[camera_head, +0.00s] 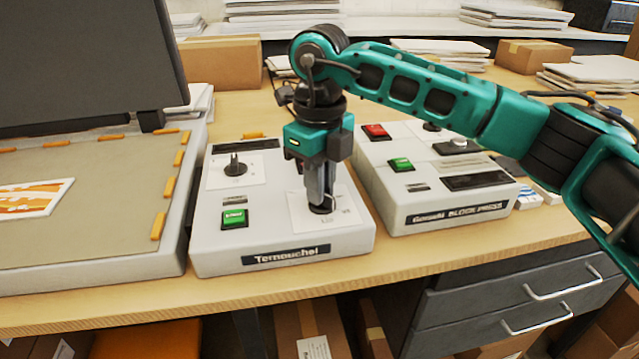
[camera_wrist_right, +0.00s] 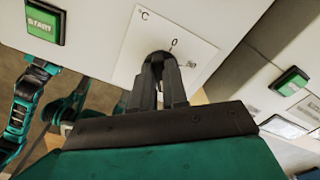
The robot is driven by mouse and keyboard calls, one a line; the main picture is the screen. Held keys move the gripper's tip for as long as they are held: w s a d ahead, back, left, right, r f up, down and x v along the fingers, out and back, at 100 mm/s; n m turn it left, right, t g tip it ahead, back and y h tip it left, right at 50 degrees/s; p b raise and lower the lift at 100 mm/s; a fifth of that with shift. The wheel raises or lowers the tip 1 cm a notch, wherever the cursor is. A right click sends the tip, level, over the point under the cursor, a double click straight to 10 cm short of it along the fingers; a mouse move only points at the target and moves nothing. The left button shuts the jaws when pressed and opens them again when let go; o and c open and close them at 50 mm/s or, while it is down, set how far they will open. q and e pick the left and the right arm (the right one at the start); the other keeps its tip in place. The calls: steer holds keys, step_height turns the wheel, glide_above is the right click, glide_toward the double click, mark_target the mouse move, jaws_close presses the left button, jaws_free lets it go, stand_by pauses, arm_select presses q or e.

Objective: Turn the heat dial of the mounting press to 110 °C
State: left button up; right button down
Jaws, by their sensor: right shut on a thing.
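The mounting press's control box (camera_head: 285,237), labelled something like "Ternouchel", stands on the bench. Its heat dial (camera_head: 322,209) is a black knob on a white plate at the box's front right. My right gripper (camera_head: 320,203) points down and is shut on this dial. In the right wrist view, the gripper (camera_wrist_right: 160,68) closes on the dial (camera_wrist_right: 158,56), whose plate (camera_wrist_right: 135,62) shows "°C" and a "0" by a short mark. The fingers and the slant hide most of the scale, so I cannot read the setting. My left gripper does not show clearly in either view.
Another black dial (camera_head: 235,165) and a green START button (camera_head: 234,218) are on the same box. The open press bed (camera_head: 90,245) with a printed sheet (camera_head: 35,197) lies left. Boxes and paper stacks line the back.

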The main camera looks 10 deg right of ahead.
steer(key=m, duration=0.3)
steer(key=shift+m, duration=0.4)
steer(key=shift+d+m, duration=0.15)
steer(key=shift+m, duration=1.65)
steer(key=shift+w, duration=0.1)
steer(key=c, duration=1.1)
jaws_free()
steer(key=shift+c, duration=0.2)
steer(key=shift+r, duration=0.1)
step_height(320, 180, up, 13)
steer(key=shift+p, duration=0.35)
